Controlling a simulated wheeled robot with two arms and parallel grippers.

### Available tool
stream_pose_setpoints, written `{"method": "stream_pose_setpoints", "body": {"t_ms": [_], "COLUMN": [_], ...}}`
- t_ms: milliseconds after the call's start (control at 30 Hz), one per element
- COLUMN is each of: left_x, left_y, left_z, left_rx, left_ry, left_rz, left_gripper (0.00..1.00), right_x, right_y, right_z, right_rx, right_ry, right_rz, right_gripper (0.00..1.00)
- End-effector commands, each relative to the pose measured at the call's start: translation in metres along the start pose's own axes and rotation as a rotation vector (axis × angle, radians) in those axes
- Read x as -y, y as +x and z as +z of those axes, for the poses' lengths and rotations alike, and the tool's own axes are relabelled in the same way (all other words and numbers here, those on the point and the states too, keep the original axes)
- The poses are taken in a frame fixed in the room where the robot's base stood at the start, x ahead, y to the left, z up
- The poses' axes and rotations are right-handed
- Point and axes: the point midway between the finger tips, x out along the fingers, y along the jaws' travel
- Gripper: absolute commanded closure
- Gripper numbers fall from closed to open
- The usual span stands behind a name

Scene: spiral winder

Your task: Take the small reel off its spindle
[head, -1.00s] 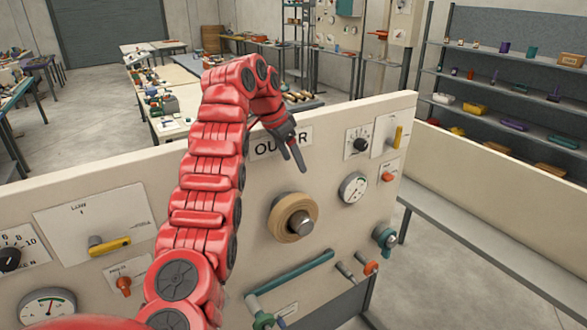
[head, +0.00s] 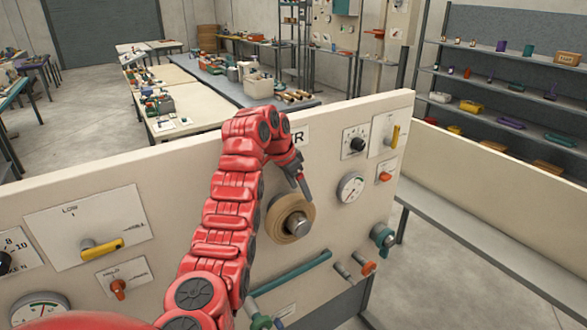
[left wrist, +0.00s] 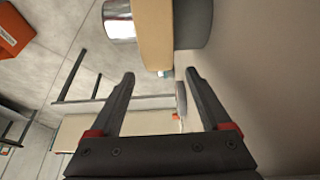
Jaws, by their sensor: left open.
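The small reel (head: 276,216), a tan ring, sits on its spindle (head: 298,224), a metal stub on the cream panel. In the left wrist view the reel (left wrist: 155,38) shows edge-on at the top, with the shiny spindle end (left wrist: 119,20) to its left and a dark grey disc to its right. My left gripper (head: 303,185) is open and empty, just above the reel in the head view. In the left wrist view its fingertips (left wrist: 158,76) are spread apart, with the reel beyond them and no visible contact. My right gripper is not in view.
A dial (head: 351,187) sits right of my left gripper, and a black knob (head: 355,142) above it. A teal bar (head: 290,271) runs below the reel, with small orange and teal fittings near its right end. A yellow lever (head: 102,248) is on the left.

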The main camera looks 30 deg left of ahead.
Motion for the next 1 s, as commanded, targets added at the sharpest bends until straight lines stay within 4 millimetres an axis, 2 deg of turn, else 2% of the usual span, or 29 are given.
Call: {"method": "stream_pose_setpoints", "body": {"t_ms": [33,200,300,400,600,867,1000], "left_x": [-0.001,0.000,-0.001,0.000,0.000,0.001,0.001], "left_y": [0.008,0.043,0.061,0.071,0.084,0.085,0.085], "left_z": [-0.001,-0.002,-0.001,-0.002,0.000,0.000,-0.001], "left_rx": [0.004,0.000,0.002,0.000,0.001,-0.001,-0.001], "left_ry": [-0.001,-0.001,-0.001,0.000,0.000,0.001,0.001], "left_rz": [0.006,0.001,0.003,0.001,0.000,-0.002,-0.002], "left_gripper": [0.19,0.19,0.19,0.19,0.19,0.19,0.42], "right_x": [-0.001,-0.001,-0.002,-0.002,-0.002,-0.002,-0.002], "right_y": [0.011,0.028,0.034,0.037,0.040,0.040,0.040], "right_z": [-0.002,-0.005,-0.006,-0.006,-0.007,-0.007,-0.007], "right_rx": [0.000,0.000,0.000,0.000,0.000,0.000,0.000], "right_ry": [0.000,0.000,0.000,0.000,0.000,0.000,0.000], "right_rz": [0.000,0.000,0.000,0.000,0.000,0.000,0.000], "right_gripper": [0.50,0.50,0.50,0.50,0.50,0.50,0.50]}}
